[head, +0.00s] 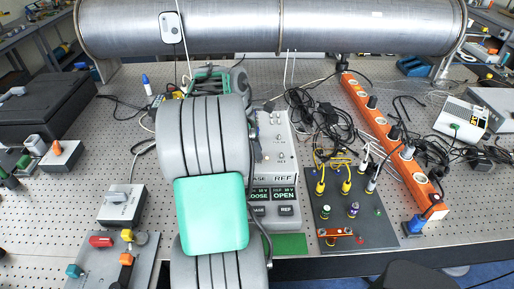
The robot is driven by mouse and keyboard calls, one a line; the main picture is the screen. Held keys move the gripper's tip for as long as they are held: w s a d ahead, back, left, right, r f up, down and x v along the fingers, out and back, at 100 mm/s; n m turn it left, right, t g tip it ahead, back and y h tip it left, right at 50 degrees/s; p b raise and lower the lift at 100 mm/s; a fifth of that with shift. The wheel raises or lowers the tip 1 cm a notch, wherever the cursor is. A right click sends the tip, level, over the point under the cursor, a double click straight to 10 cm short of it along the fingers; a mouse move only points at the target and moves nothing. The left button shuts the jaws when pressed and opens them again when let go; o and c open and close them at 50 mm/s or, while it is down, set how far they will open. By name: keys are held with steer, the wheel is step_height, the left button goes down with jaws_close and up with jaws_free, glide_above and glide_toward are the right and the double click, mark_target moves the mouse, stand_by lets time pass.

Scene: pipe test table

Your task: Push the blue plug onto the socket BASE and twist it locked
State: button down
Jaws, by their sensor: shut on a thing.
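My grey arm with its teal panel fills the middle of the head view, and my gripper and its fingertips are hidden behind it. A grey test unit (286,157) stands just right of the arm, partly covered by it. Its panel carries a REF label and a partly covered label ending in "ASE". The display (284,194) below reads LOOSE on the left side and OPEN on the REF side. The socket BASE is not visible; the arm covers that side. I cannot make out the blue plug that belongs to it.
A dark board (345,208) with yellow plugs and an orange power strip (392,136) lie to the right, with tangled black cables (318,115) behind. A large metal pipe (270,27) spans the back. A grey box (122,207) and a plate with coloured knobs (105,265) stand left.

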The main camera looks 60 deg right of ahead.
steer(key=m+p, duration=0.2)
steer(key=shift+r+m+y, duration=0.25)
steer(key=shift+m+y, duration=0.15)
steer(key=shift+f+m, duration=0.3)
steer(key=shift+m, duration=0.5)
steer(key=shift+a+r+m+y+p, duration=0.1)
steer(key=shift+m+y+p, duration=0.4)
steer(key=shift+m, duration=0.4)
steer(key=m, duration=0.3)
steer(key=shift+f+y, duration=0.2)
steer(key=shift+y, duration=0.2)
steer(key=shift+m, duration=0.5)
steer(key=c, duration=1.7)
jaws_free()
steer(key=shift+m+y+b, duration=0.3)
steer(key=shift+m+b, duration=0.05)
steer(key=shift+m, duration=0.15)
steer(key=o, duration=0.5)
steer(key=shift+o, duration=0.2)
